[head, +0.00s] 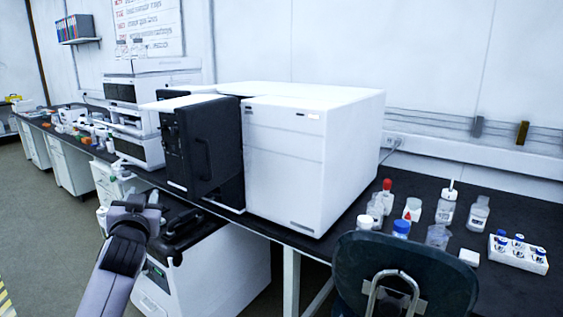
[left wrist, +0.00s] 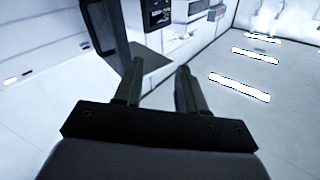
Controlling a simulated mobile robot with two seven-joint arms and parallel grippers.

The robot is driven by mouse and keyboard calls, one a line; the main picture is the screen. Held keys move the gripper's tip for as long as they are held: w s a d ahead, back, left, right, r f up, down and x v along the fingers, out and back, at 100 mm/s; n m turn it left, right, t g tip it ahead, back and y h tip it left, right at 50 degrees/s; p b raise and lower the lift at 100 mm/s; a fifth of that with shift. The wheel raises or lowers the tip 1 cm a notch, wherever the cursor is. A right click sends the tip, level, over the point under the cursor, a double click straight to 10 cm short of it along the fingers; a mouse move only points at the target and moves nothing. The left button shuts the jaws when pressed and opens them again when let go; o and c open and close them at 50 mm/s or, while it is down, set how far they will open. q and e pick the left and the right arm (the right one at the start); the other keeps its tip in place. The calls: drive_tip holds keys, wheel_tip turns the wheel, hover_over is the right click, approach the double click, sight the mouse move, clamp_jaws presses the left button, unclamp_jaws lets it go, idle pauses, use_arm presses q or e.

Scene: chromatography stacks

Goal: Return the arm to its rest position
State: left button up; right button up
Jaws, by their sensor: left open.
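My left arm comes in from the lower left in the head view. Beyond the fingers is part of a white instrument with a dark door (left wrist: 108,30). My right gripper is not in either view.
A large white instrument (head: 310,165) with a black front stands on the dark bench (head: 500,210). Bottles and a white vial rack (head: 517,254) are at the right. A dark chair (head: 405,270) is in front. The floor (head: 50,210) at left is clear.

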use_arm(q)
drive_tip(key=s+a+r+m+y, duration=0.1)
drive_tip(key=s+a+r+y, duration=0.15)
drive_tip(key=a, duration=0.45)
drive_tip(key=s+a+r+y, duration=0.1)
drive_tip(key=a+r, duration=0.2)
drive_tip(key=a, duration=0.4)
drive_tip(key=s+a+r+m+y, duration=0.1)
drive_tip(key=s+a+r+y, duration=0.1)
drive_tip(key=a, duration=0.5)
drive_tip(key=s+d+f+m+g+h, duration=0.1)
drive_tip(key=s+d+f+m+h, duration=0.2)
drive_tip(key=f, duration=0.8)
drive_tip(key=s+d+f+g+h, duration=0.25)
drive_tip(key=s+d+f, duration=0.35)
drive_tip(key=f, duration=0.4)
drive_tip(key=s+d+f+m+g+h, duration=0.1)
drive_tip(key=s+d+f+m+h, duration=0.2)
drive_tip(key=f, duration=0.8)
drive_tip(key=s+d+f+g+h, duration=0.2)
drive_tip(key=s+d+f, duration=0.35)
drive_tip(key=s, duration=0.45)
drive_tip(key=s+d+f+g+h, duration=0.2)
drive_tip(key=s+d+f, duration=0.3)
drive_tip(key=s, duration=0.5)
drive_tip(key=d+n+t, duration=0.1)
drive_tip(key=d+n, duration=0.4)
drive_tip(key=d, duration=0.4)
drive_tip(key=shift+f, duration=0.45)
